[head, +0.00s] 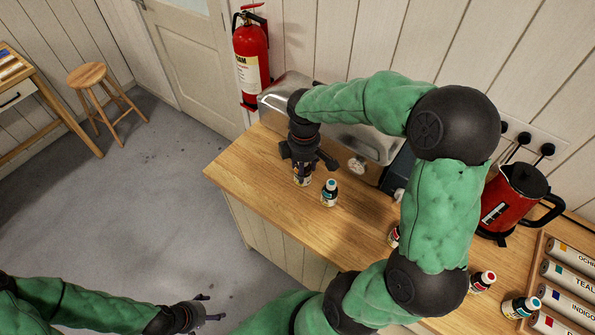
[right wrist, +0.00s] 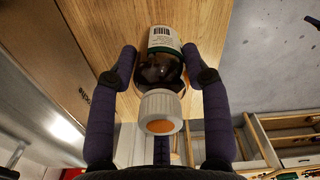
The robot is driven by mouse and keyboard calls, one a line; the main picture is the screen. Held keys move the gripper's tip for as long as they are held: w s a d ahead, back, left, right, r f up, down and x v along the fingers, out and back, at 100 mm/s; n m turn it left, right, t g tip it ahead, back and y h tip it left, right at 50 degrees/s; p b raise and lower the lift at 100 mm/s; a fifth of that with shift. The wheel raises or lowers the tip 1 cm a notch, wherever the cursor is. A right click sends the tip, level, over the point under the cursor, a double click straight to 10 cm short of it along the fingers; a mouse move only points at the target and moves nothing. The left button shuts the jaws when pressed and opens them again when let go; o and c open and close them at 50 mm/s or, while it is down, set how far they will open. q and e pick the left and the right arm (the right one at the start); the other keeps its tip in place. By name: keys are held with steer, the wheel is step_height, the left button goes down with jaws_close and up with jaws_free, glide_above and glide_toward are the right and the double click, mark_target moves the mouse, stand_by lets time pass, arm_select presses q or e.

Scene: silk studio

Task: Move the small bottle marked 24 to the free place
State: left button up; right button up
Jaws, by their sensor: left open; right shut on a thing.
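My right gripper (head: 303,160) points down at the left end of the wooden counter. It is shut on a small dark bottle (head: 302,179), which shows below the fingers. In the right wrist view the two fingers (right wrist: 160,66) close around this bottle (right wrist: 162,70). It has a white cap with an orange top and a label with a barcode; no number can be read. I cannot tell whether its base touches the counter. A teal-capped bottle (head: 330,194) stands just to the right. My left gripper (head: 206,309) is open and empty over the floor.
Another bottle (head: 393,237) is partly behind my arm. A metal box (head: 287,93) and red kettle (head: 510,202) stand behind. The counter's left corner is bare.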

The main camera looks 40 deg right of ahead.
steer(key=shift+w+d+f+b, duration=0.3)
steer(key=shift+w+f, duration=0.55)
steer(key=shift+f, duration=0.7)
steer(key=shift+w+d+f+b, duration=0.2)
steer(key=shift+w+d+f, duration=0.45)
steer(key=shift+f, duration=0.85)
steer(key=shift+w+d+f+b, duration=0.15)
steer(key=shift+w+f+b, duration=0.1)
steer(key=shift+w+f, duration=1.05)
steer(key=shift+s+f, duration=0.35)
steer(key=o, duration=1.2)
steer(key=shift+f, duration=0.1)
steer(key=shift+r, duration=0.25)
step_height(320, 180, up, 12)
steer(key=shift+f+p, duration=0.1)
steer(key=shift+p, duration=0.85)
